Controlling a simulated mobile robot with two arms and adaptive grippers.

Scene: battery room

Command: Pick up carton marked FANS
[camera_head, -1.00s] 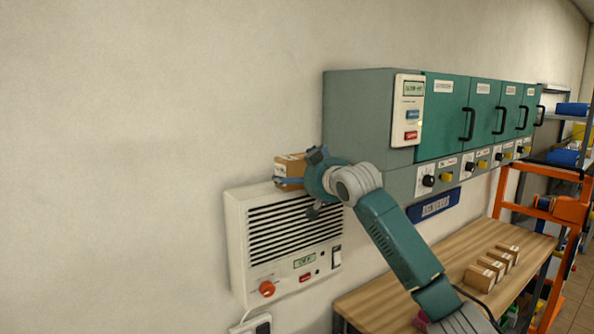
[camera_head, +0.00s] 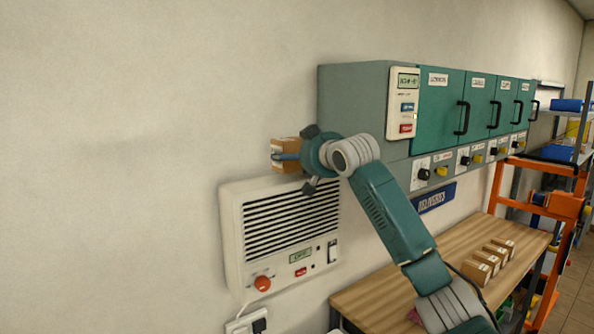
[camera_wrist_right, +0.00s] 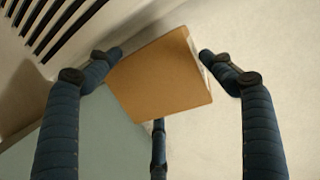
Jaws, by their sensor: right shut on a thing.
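A small brown carton (camera_head: 286,151) is held in front of the wall, just above the white wall unit. My right gripper (camera_head: 290,157) is shut on it, with a blue finger across its side in the head view. In the right wrist view the plain brown face of the carton (camera_wrist_right: 160,75) shows tilted between the fingers of the gripper (camera_wrist_right: 161,54). The print on the carton is too small to read. My left gripper is in neither view.
The white wall unit (camera_head: 231,246) with a dark grille and red knob is directly below. A green wall cabinet (camera_head: 345,110) stands close to the right of my gripper. Several small cartons (camera_head: 488,262) sit on the wooden bench (camera_head: 385,290). The wall at left is clear.

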